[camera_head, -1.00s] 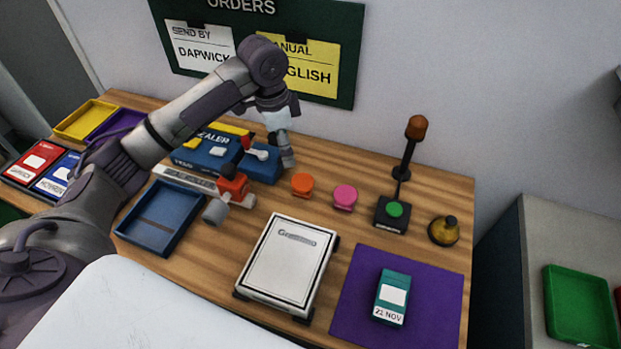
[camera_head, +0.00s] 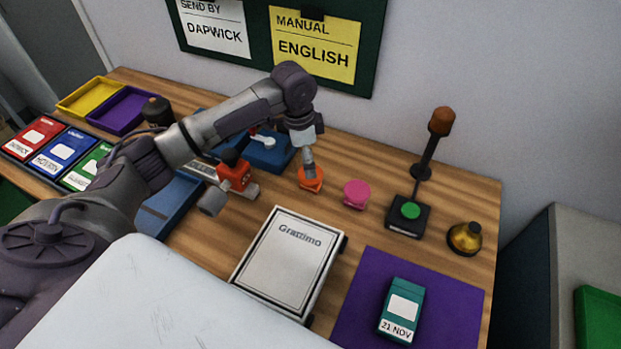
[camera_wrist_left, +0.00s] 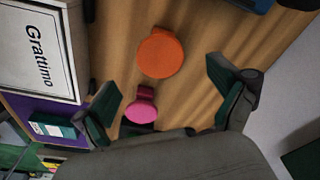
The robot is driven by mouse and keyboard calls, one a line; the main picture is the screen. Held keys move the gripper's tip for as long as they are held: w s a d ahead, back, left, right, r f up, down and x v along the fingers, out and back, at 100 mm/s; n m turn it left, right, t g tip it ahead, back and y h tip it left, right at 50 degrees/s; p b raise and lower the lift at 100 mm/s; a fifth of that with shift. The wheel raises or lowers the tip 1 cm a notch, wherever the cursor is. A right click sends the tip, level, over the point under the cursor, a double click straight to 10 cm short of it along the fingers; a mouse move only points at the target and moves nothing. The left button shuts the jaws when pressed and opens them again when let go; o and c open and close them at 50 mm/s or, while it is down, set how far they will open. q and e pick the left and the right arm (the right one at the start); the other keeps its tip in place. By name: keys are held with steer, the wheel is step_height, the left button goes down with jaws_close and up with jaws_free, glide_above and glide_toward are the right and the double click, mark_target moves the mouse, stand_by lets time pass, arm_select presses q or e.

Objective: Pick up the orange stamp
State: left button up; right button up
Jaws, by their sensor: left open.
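The orange stamp (camera_head: 311,180) stands on the wooden table, left of a pink stamp (camera_head: 356,194). My left gripper (camera_head: 309,165) is above the orange stamp and hides part of it in the head view. In the left wrist view the gripper (camera_wrist_left: 160,100) is open, with its dark green fingertips wide apart. The orange stamp (camera_wrist_left: 161,53) shows there as a round orange top beyond the fingertips, with nothing between the fingers gripped. The pink stamp (camera_wrist_left: 141,106) shows between the fingers, lower in that view. My right gripper is not in view.
A white scale marked Grattimo (camera_head: 289,262) stands in front of the stamps. A button box with a lamp post (camera_head: 408,217) and a brass bell (camera_head: 465,237) are to the right. A purple mat (camera_head: 358,312) bears a teal box (camera_head: 402,308). A red-orange device (camera_head: 235,178) stands to the left.

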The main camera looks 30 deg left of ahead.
arm_select(q)
steer(key=shift+w+d+f, duration=0.1)
steer(key=shift+w+f, duration=0.1)
steer(key=shift+f, duration=0.65)
steer(key=f+p, duration=0.1)
steer(key=f, duration=0.3)
steer(key=shift+d+f, duration=0.1)
steer(key=shift+d, duration=0.1)
steer(key=shift+w+f, duration=0.1)
steer(key=shift+f, duration=0.45)
steer(key=shift+r, duration=0.1)
steer(key=c, duration=1.3)
